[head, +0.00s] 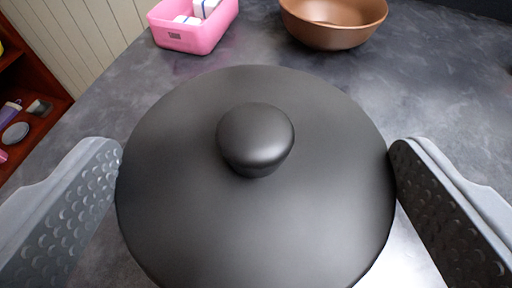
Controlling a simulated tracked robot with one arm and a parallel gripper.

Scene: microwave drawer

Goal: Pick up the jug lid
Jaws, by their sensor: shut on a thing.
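The jug lid (180,190) is a round, dark grey disc with a black knob (255,138) on its top. It fills the middle of the head view with its top facing the camera. My gripper (256,165) has one finger at the left edge of the lid and one at the right edge, and it is shut on the lid across its width. What lies directly under the lid is hidden, so I cannot tell its height above the surface.
A dark grey stone-like countertop (420,95) lies around and behind the lid. A pink container (192,36) with white items stands at the back left, and a brown bowl (333,30) at the back. Reddish-brown shelves (40,125) with small items are at the far left.

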